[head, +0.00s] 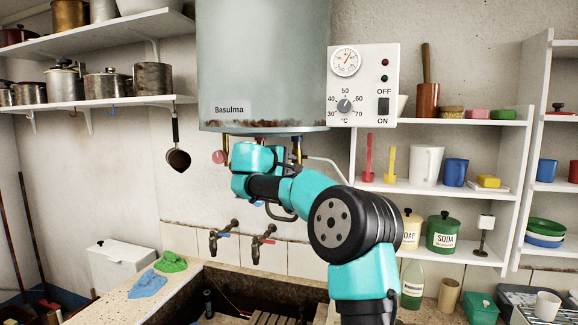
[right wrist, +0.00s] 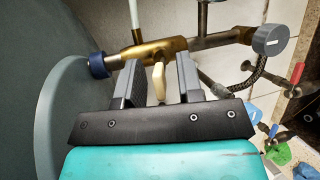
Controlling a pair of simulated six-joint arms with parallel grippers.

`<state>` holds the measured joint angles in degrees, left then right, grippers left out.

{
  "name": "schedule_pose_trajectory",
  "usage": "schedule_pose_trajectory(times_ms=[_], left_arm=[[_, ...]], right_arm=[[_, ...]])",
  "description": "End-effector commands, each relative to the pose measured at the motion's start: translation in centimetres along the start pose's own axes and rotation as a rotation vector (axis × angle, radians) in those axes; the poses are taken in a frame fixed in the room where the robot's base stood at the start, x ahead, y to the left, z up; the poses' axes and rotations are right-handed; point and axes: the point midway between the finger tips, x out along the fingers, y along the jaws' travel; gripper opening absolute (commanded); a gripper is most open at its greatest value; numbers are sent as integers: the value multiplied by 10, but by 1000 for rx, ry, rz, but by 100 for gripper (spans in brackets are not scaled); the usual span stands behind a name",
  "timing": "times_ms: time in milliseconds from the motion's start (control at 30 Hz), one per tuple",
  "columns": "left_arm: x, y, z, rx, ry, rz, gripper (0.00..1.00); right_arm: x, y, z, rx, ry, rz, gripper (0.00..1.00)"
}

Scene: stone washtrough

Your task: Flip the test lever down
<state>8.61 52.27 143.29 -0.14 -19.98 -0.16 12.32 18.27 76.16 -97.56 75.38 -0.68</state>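The grey water heater (head: 262,65) hangs on the wall in the head view, with brass fittings below it. In the right wrist view a brass valve body (right wrist: 176,48) runs across the top, and a short cream lever (right wrist: 158,82) sticks out from it. I take this as the test lever. My right gripper (right wrist: 158,68) is open, with one finger on each side of the lever and a gap on both sides. In the head view my right arm reaches under the heater and hides the gripper's fingers and the lever. My left gripper is not in view.
A grey knob (right wrist: 270,40) and braided hose (right wrist: 245,78) are right of the valve. A control box (head: 363,85) with dial and switch is beside the heater. Wall taps (head: 262,240) and a stone trough (head: 225,285) lie below. Shelves (head: 440,190) stand at right.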

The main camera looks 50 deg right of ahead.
Motion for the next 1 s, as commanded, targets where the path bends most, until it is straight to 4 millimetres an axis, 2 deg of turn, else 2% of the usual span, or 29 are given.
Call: schedule_pose_trajectory(times_ms=[233, 600, 1000], left_arm=[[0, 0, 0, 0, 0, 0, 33], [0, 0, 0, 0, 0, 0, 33], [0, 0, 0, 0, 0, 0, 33]], right_arm=[[0, 0, 0, 0, 0, 0, 34], [0, 0, 0, 0, 0, 0, 0], [0, 0, 0, 0, 0, 0, 0]])
